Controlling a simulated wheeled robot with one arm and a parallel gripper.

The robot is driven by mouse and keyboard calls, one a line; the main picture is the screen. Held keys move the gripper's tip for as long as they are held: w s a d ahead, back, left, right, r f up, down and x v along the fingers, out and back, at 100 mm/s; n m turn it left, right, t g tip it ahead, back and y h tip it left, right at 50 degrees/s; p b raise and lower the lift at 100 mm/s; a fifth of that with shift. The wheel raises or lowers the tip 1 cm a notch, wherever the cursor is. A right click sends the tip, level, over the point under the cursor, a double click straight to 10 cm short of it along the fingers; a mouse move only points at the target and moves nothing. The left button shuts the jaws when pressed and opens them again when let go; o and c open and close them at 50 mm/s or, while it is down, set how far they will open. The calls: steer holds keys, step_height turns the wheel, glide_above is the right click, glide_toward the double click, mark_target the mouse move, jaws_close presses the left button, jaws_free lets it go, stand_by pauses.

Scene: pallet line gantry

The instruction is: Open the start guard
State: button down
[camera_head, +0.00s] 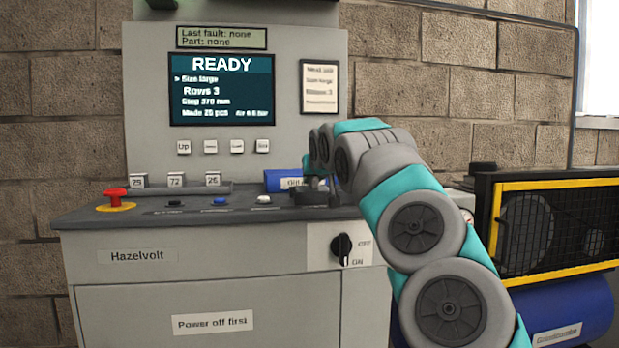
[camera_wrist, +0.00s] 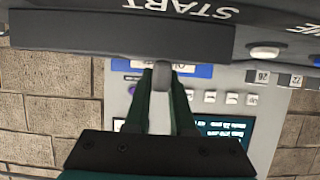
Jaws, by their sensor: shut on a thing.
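The start guard is a dark flap (camera_wrist: 100,35) that spans the upper left of the wrist view, close to the camera. The word START shows on the panel just above it in that upside-down view. In the head view a dark part of the guard (camera_head: 312,197) shows at the right end of the console top, partly hidden by my arm. My gripper (camera_wrist: 163,72) has its two dark fingers nearly together, shut on the guard's small grey tab (camera_wrist: 178,67) at its edge. In the head view the fingertips are hard to make out. How far the guard is raised is not clear.
The console top (camera_head: 110,221) carries a red emergency stop (camera_head: 116,197) and several buttons. A blue bin (camera_head: 278,181) stands just behind the guard. A screen (camera_head: 221,88) reads READY. A black rotary switch (camera_head: 342,246) is on the front. A caged compressor (camera_head: 550,222) stands at right.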

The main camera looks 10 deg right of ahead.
steer(key=d+p, duration=0.2)
steer(key=d, duration=0.4)
steer(key=shift+d+r, duration=0.1)
steer(key=shift+r, duration=0.05)
steer(key=shift+d, duration=0.6)
steer(key=c, duration=0.8)
jaws_free()
steer(key=shift+o, duration=0.2)
steer(key=b+v, duration=0.1)
steer(key=v, duration=0.6)
steer(key=shift+s, duration=0.35)
